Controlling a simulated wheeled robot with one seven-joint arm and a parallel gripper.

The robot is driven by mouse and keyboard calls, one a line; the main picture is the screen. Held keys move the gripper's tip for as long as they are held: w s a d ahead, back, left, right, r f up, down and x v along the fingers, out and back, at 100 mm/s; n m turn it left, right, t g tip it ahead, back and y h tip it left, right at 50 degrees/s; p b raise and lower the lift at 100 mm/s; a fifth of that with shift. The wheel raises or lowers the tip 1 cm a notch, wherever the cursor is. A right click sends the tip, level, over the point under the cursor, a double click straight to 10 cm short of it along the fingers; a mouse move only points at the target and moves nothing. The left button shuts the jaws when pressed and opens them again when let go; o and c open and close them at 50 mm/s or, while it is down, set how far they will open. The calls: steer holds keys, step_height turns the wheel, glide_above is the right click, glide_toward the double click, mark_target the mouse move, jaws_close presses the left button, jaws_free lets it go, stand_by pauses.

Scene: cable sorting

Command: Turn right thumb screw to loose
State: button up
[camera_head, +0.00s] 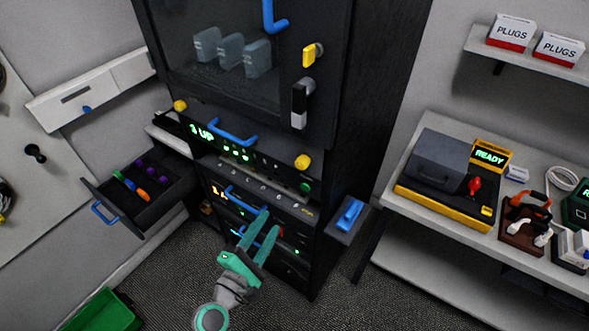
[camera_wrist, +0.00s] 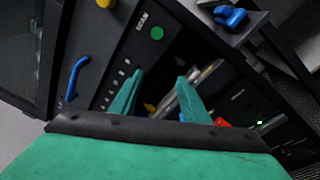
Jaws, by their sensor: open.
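Two round yellow knobs, which look like thumb screws, sit on the front of the dark rack in the head view: a left knob (camera_head: 180,105) and a right knob (camera_head: 302,162). The right knob is partly cut off at the top of the wrist view (camera_wrist: 106,3). My gripper (camera_head: 268,221) is open, its green fingers pointing at the lower rack units, below and left of the right knob and apart from it. In the wrist view, a small yellow part (camera_wrist: 150,107) shows between the open fingers; I cannot tell whether it is a thumb screw. Nothing is held.
An open drawer (camera_head: 140,195) with coloured pieces juts out at the left. Blue handles (camera_head: 233,132) stick out of the rack. A blue switch (camera_head: 350,214) stands right of it. A bench (camera_head: 400,205) with devices is at the right. A green bin (camera_head: 104,312) lies at lower left.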

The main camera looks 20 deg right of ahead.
mark_target(299, 166)
step_height(299, 166, up, 13)
steer(key=m+g+h, duration=0.3)
steer(key=g+h, duration=0.2)
steer(key=h, duration=0.1)
steer(key=x, duration=1)
steer(key=shift+w+d+r, duration=0.15)
steer(key=shift+d+r, duration=0.05)
steer(key=shift+r, duration=0.05)
steer(key=shift+c, duration=0.5)
steer(key=c, duration=0.9)
